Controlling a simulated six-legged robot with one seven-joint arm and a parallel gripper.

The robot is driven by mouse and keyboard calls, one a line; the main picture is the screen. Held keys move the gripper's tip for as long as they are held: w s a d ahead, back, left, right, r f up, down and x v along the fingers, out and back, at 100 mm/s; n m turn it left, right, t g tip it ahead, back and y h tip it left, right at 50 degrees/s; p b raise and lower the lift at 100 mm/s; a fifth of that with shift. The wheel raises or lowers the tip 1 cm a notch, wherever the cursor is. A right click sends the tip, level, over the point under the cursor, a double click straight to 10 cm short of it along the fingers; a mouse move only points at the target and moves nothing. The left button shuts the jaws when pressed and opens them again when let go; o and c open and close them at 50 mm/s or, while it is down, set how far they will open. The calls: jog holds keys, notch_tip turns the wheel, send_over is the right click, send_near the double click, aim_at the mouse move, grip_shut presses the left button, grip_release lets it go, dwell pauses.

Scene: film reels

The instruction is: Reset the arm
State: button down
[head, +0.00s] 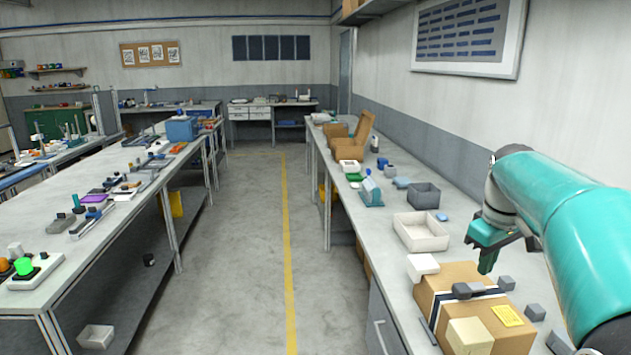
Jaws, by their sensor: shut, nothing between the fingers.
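My arm (565,220) reaches in from the right edge in teal and grey. My gripper (487,262) hangs at its end, pointing down above the right bench. It is shut and empty. It is over the back part of a brown cardboard box (463,278) on the bench, which has a yellow label (508,316) and small grey blocks on it. I cannot tell the exact gap between the fingertips and the box. No film reel can be made out.
An open white tray (421,232) and a grey bin (424,196) stand behind the box on the right bench (385,255). The left bench (60,235) holds many small parts. The floor aisle with a yellow line (287,250) is clear.

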jog(key=s+a+f+m+t, duration=0.1)
jog(key=s+a, duration=0.4)
jog(key=a, duration=0.2)
jog(key=s+a+m+t, duration=0.1)
jog(key=s+a, duration=0.4)
jog(key=a, duration=0.3)
jog(key=s+a+f+m+t, duration=0.1)
jog(key=s+a+f, duration=0.6)
jog(key=s, duration=0.3)
jog(key=shift+m+t+y, duration=0.4)
